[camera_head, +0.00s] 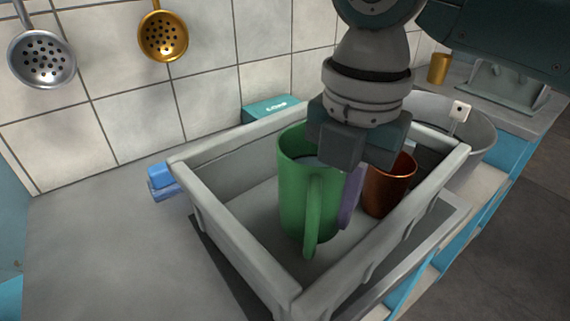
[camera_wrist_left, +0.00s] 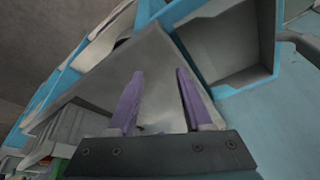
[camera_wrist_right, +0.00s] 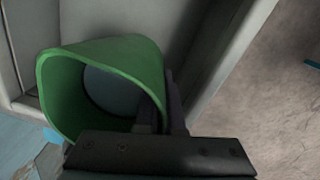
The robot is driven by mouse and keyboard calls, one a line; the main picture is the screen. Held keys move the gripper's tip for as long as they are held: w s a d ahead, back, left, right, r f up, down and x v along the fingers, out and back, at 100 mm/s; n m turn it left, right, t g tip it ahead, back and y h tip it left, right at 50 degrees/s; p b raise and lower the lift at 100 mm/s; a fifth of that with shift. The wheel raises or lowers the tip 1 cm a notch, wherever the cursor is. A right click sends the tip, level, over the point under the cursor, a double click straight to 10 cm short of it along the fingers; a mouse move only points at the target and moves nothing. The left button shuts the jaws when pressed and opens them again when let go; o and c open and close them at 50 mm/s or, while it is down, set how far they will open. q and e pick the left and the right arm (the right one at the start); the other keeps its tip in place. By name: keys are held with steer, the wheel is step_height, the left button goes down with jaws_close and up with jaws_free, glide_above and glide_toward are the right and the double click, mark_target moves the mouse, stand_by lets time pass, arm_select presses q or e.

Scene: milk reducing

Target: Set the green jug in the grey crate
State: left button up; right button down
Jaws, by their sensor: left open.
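The green jug (camera_head: 296,205) is upright inside the grey crate (camera_head: 240,240), handle toward the front. I cannot tell whether its base touches the crate floor. My right gripper (camera_head: 347,192) is at the jug's right side, its fingers close together on the jug's rim and wall. In the right wrist view the jug (camera_wrist_right: 105,62) opens upward, with one finger inside the rim and one outside; the gripper (camera_wrist_right: 162,105) is shut on it. My left gripper (camera_wrist_left: 155,90) shows only in its own wrist view, open and empty.
A copper cup (camera_head: 388,188) stands in the crate right of the jug. Behind the crate is a teal box (camera_head: 270,107), and a blue item (camera_head: 161,180) lies to its left. A grey round basin (camera_head: 480,135) is at the right.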

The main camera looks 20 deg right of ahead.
mark_target(335, 233)
arm_select(q)
steer(key=shift+f+b, duration=0.55)
steer(key=shift+f, duration=0.1)
arm_select(e)
steer(key=shift+w+f, duration=0.1)
steer(key=shift+f, duration=2.7)
arm_select(q)
steer(key=shift+f, duration=0.1)
arm_select(e)
steer(key=shift+f, duration=0.15)
steer(key=c, duration=1)
jaws_free()
step_height(335, 233, up, 11)
steer(key=shift+d+r+p, duration=0.1)
steer(key=shift+p, duration=1.1)
arm_select(q)
steer(key=shift+r, duration=1.4)
arm_select(e)
steer(key=shift+r, duration=0.6)
